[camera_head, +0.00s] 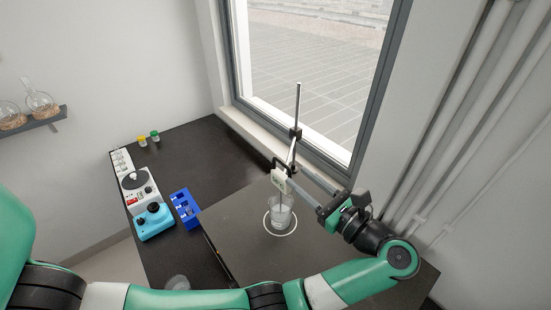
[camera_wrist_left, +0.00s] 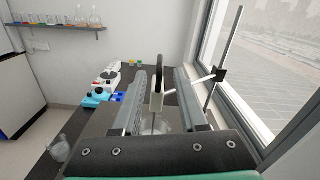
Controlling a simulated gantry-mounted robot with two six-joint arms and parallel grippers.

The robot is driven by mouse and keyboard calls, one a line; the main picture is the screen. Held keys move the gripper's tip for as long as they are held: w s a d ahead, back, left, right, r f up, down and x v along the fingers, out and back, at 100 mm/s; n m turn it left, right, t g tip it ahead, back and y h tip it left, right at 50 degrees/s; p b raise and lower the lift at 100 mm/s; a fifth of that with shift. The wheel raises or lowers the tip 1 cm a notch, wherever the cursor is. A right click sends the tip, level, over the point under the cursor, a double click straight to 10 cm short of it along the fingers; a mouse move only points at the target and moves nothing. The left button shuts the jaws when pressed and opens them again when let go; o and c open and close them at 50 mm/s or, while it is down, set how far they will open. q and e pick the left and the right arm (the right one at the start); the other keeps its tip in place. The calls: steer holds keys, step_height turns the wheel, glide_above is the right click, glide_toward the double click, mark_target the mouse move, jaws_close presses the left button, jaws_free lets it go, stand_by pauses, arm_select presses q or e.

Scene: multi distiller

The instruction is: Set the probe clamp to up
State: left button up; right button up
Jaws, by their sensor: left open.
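The probe clamp (camera_head: 280,181), a pale holder with a dark top, hangs on an arm from a thin upright stand rod (camera_head: 298,108). A dark block (camera_head: 295,134) joins that arm to the rod. In the left wrist view the pale probe body (camera_wrist_left: 157,101) with its dark loop stands between my fingers. My left gripper (camera_head: 295,177) is open, its fingers on either side of the probe body. I cannot tell whether they touch it. A clear beaker (camera_head: 280,216) stands below the probe on a white ring. My right gripper is not in view.
A blue rack (camera_head: 185,207), a teal device (camera_head: 153,222) and a grey-white instrument (camera_head: 139,188) stand on the dark bench's left part. Small green and yellow caps (camera_head: 148,138) sit behind. A glass vessel (camera_head: 177,283) is near the front. The window (camera_head: 310,60) borders the stand.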

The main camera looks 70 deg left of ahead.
mark_target(277, 160)
arm_select(q)
steer(key=p+x, duration=0.2)
steer(key=x, duration=0.8)
jaws_close()
stand_by(1.0)
